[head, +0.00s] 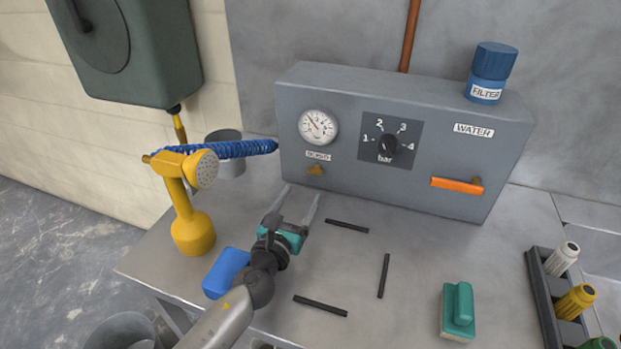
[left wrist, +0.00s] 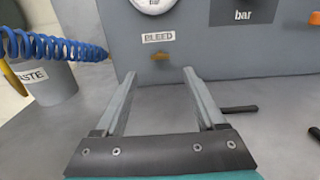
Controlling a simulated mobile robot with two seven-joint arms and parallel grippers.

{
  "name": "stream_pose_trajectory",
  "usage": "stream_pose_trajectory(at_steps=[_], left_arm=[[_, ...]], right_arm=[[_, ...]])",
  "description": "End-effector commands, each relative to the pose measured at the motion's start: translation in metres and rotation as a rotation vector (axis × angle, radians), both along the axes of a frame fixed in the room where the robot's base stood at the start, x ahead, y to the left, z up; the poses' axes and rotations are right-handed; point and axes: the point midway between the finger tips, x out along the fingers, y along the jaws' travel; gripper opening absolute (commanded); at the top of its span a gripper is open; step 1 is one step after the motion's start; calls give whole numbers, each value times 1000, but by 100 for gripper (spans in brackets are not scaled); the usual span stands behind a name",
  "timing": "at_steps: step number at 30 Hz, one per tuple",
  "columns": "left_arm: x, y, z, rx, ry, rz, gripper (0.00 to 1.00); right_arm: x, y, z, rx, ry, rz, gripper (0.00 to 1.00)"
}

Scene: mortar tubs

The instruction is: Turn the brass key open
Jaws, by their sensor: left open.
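The small brass key (head: 316,170) is on the front of the grey box, just under the BLEED label. It also shows in the left wrist view (left wrist: 161,57), ahead of my fingers and between their directions. My left gripper (head: 301,197) is open and empty, its two fingers pointing at the box face below the key. In the left wrist view the open fingertips (left wrist: 158,76) are apart from the key, with a gap. My right gripper is in neither view.
The grey box (head: 345,190) carries a gauge (head: 318,126), a bar dial (head: 389,145) and an orange WATER lever (head: 456,185). A yellow sprayer (head: 193,230) with a blue coiled hose (head: 235,149) stands left. A blue block (head: 225,272) lies near my left arm. Black strips (head: 347,227) lie on the bench.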

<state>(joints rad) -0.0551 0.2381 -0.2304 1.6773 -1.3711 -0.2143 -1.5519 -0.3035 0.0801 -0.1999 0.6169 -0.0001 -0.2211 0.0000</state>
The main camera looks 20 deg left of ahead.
Motion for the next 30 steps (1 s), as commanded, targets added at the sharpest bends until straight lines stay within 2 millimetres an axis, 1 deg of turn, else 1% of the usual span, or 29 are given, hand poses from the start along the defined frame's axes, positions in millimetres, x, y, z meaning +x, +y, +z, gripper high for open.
stream_pose_trajectory(at_steps=[1, 6, 12, 18, 26, 27, 30], left_arm=[[9, -1, 0, -1, -2, 0, 72], [35, -1, 0, -1, -1, 0, 72], [58, -2, -1, 0, -1, 0, 72], [68, -2, 0, 0, 0, 0, 72], [68, -2, 0, 0, 0, 0, 72], [68, -2, 0, 0, 0, 0, 71], [68, -2, 0, 0, 0, 0, 60]], right_arm=[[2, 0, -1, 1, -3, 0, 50], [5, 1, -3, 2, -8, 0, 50], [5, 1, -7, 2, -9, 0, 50], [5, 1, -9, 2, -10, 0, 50], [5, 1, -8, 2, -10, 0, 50], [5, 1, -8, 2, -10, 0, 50], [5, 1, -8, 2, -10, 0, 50]])
